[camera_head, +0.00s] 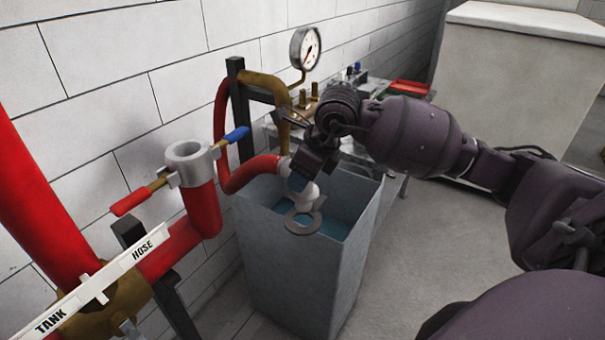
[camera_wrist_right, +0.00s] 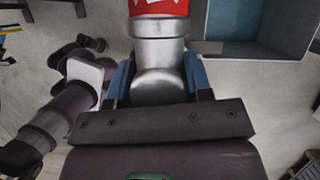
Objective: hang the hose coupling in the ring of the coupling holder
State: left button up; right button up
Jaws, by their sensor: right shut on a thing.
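My right gripper (camera_head: 302,172) is shut on the hose coupling. In the right wrist view the silver coupling (camera_wrist_right: 158,52) sits between the blue finger pads, with the red hose (camera_wrist_right: 160,7) at its far end. In the head view the gripper hides part of the coupling, and the red hose (camera_head: 236,183) loops in from the left. A pale rounded part and a flat grey ring (camera_head: 289,223) show just below the gripper, over the tank opening. The ring looks like the coupling holder's; I cannot tell whether the coupling touches it. My left gripper is not in view.
The open grey tank (camera_head: 290,270) stands below the gripper, with water inside. A gauge (camera_head: 305,48) and brass pipe stand behind. The floor right of the tank is clear.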

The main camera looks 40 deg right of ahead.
aim_at(303, 194)
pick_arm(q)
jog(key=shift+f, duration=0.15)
pick_arm(e)
jog(key=shift+f+b, duration=0.45)
jog(key=shift+f, duration=0.1)
jog(key=shift+f+b, duration=0.4)
jog(key=shift+f, duration=0.35)
jog(key=shift+f+b, duration=0.35)
jog(key=shift+f, duration=0.3)
jog(key=shift+f+b, duration=0.4)
jog(key=shift+f, duration=0.3)
jog(key=shift+f+b, duration=0.45)
jog(key=shift+f, duration=0.7)
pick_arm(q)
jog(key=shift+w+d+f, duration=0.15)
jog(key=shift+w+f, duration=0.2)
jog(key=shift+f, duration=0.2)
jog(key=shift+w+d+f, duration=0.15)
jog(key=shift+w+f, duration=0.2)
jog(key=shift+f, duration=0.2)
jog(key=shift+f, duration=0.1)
